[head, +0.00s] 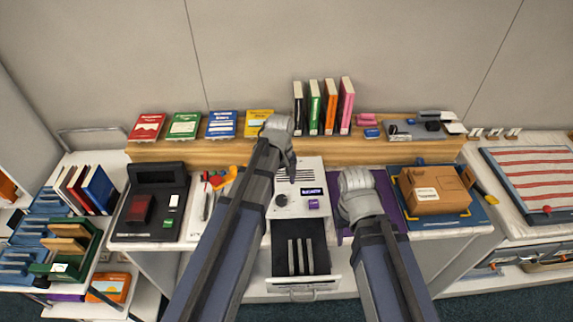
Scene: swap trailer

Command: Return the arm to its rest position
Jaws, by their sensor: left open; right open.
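My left arm reaches up from the bottom, and my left gripper (288,158) is over the left edge of a white machine (316,170) with a dial, a small dark display and a purple button. My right gripper (353,182) is just right of that machine, above a purple mat (386,193). Both grippers look empty and are open; their fingertips are small and partly hidden by the hands. I cannot tell whether the left one touches the machine.
An open drawer (300,290) juts out below the machine. A wooden shelf (210,152) behind holds several books. A dark device (150,205) stands left. A cardboard box (434,190) sits on a blue mat right. A striped board (540,180) lies far right.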

